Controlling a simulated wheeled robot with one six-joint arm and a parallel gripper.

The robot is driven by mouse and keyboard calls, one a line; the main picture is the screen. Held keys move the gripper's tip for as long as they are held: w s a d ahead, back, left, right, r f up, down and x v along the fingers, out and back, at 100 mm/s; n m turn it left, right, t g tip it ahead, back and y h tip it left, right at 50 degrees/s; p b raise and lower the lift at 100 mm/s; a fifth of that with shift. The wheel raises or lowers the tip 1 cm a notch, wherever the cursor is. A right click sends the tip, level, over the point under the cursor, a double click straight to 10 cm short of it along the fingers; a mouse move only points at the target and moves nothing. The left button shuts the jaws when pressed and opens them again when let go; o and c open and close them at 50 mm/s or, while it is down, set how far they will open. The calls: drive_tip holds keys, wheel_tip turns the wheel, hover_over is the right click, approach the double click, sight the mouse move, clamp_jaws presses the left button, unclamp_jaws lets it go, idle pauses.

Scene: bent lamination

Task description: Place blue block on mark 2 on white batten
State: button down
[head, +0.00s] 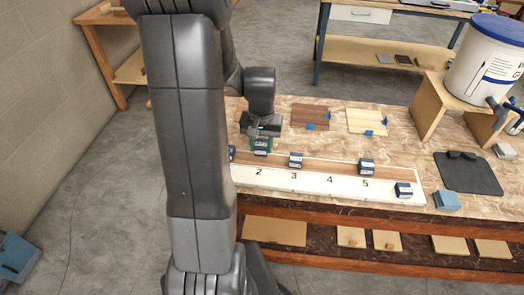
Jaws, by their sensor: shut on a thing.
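The white batten (310,183) lies along the front of the worktable, with black numbers 2, 3, 4 and 5 on it. Mark 2 (258,171) shows near its left visible end. My gripper (262,144) points down behind mark 2 and is shut on a blue block (261,152). The block appears just behind the number, at the brown strip (330,165) along the batten's back edge. I cannot tell whether it touches the strip or batten. Similar dark blue blocks stand near mark 3 (296,160) and mark 5 (366,167).
Another dark blue block (403,190) sits at the batten's right end, and one (232,153) is partly hidden by my arm. Wooden boards (309,117), a dark mat (468,174) and a bucket (485,60) occupy the table's back and right.

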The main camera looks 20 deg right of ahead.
sight(261, 152)
drive_tip(key=shift+f, duration=1.45)
drive_tip(key=shift+f, duration=0.15)
drive_tip(key=c, duration=0.9)
unclamp_jaws()
wheel_tip(261, 152, up, 12)
drive_tip(key=shift+r, duration=0.15)
